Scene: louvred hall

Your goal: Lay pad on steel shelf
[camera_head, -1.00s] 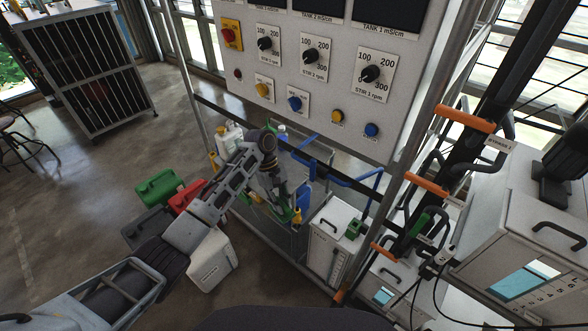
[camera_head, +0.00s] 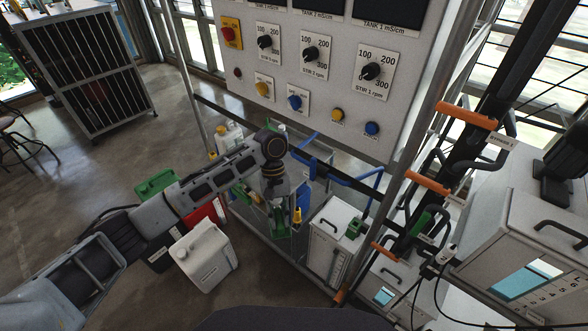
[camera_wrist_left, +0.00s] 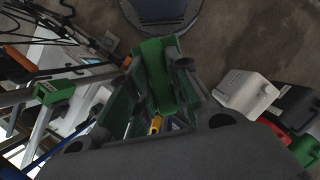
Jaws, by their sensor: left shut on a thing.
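My left gripper (camera_head: 277,200) reaches into the lower part of the steel frame under the control panel and points down. It is shut on a green pad (camera_wrist_left: 155,72), which shows between the fingers in the left wrist view. In the head view the pad is mostly hidden by the gripper; a bit of green (camera_head: 278,222) shows below it. The steel shelf (camera_head: 259,232) lies low in the frame beneath the gripper. I cannot tell whether the pad touches it. My right gripper is not in view.
A yellow-capped bottle (camera_head: 297,217) stands close to the gripper's right. A white canister (camera_head: 203,257) and a green can (camera_head: 155,184) are on the floor at left. A white box (camera_head: 335,240) stands to the right. Frame posts and the panel (camera_head: 320,110) bound the space.

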